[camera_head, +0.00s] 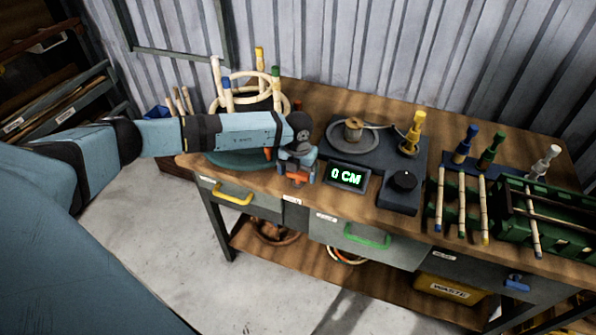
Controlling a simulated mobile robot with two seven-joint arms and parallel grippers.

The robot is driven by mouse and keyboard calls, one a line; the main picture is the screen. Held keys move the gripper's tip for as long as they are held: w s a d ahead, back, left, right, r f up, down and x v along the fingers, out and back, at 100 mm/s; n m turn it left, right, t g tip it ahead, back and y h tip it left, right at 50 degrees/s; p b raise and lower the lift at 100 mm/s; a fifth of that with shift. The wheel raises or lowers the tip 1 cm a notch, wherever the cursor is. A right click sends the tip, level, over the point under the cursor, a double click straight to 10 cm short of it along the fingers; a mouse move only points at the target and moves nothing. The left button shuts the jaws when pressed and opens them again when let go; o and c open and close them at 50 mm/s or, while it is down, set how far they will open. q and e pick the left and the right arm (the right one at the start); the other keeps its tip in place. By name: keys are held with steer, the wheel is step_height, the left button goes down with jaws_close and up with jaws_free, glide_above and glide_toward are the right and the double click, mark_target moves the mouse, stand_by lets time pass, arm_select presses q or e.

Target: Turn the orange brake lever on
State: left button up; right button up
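My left arm reaches in from the left over the workbench (300,92). Its gripper (297,178) points down at the front edge of the bench, just left of the display reading "0 CM" (346,177). Orange-red parts show at the fingers, and I cannot tell whether they belong to the gripper or to something under it. A small orange piece (268,153) shows just left of the gripper, by the teal round base (232,158); it may be the brake lever, mostly hidden by my arm. The finger gap is too small to read. My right gripper is not in view.
Behind my forearm stands a rattan-ring frame (262,76) with coloured pegs. Drawers with yellow (233,199) and green (366,238) handles are below.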

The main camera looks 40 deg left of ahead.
arm_select(q)
steer(key=c, duration=0.6)
